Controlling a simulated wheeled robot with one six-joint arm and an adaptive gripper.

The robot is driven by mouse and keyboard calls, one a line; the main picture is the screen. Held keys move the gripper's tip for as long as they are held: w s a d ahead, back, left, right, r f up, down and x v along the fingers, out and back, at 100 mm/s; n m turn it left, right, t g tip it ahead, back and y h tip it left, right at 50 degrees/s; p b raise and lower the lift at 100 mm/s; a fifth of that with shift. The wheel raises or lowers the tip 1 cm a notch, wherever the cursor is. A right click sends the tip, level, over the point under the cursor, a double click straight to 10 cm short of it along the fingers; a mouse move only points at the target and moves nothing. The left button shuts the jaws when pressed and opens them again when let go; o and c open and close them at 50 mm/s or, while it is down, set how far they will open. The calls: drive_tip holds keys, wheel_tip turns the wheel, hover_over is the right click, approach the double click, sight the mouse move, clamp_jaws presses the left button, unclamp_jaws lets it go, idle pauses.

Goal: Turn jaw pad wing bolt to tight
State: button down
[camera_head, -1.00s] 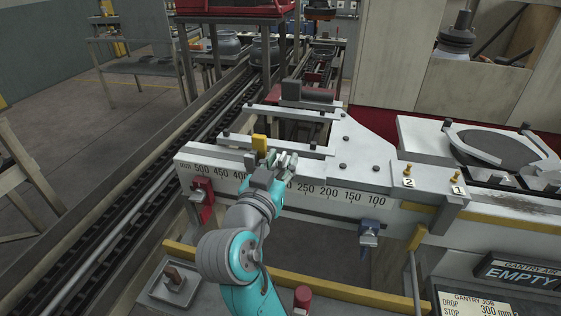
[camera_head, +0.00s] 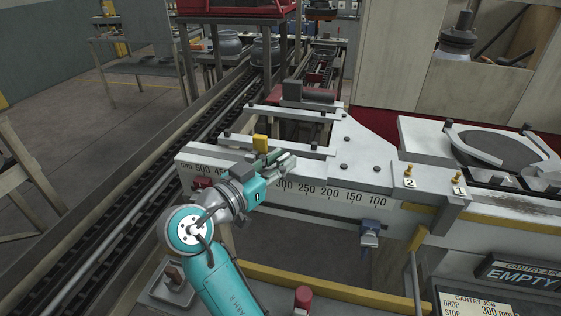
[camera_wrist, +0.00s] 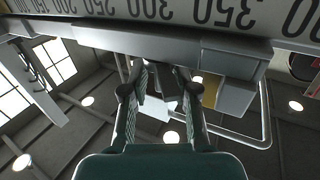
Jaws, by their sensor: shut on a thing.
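My gripper (camera_head: 280,162) is at the front edge of the pale ruled beam (camera_head: 335,200), just below and right of a small yellow block (camera_head: 260,142). In the wrist view my gripper (camera_wrist: 156,82) looks up past the underside of the beam. Its two fingers are close together around a small dark part (camera_wrist: 166,88), which I take for the wing bolt; most of it is hidden by the fingers. The head view does not show the bolt. How far it is turned cannot be seen.
A red clamp (camera_head: 201,183) and a blue clamp (camera_head: 369,232) hang on the beam front. A yellow rail (camera_head: 325,287) and a red knob (camera_head: 303,297) are in front. A conveyor (camera_head: 120,190) runs at left. Numbered yellow pegs (camera_head: 408,172) stand at right.

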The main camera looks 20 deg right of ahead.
drive_tip(key=shift+w+m+g+h, duration=0.15)
drive_tip(key=shift+m+g+h, duration=0.75)
drive_tip(key=shift+m+g, duration=0.95)
drive_tip(key=shift+n+g, duration=0.25)
drive_tip(key=shift+g, duration=0.4)
drive_tip(key=c, duration=1.2)
unclamp_jaws()
drive_tip(key=shift+c, duration=0.2)
drive_tip(key=shift+t, duration=0.5)
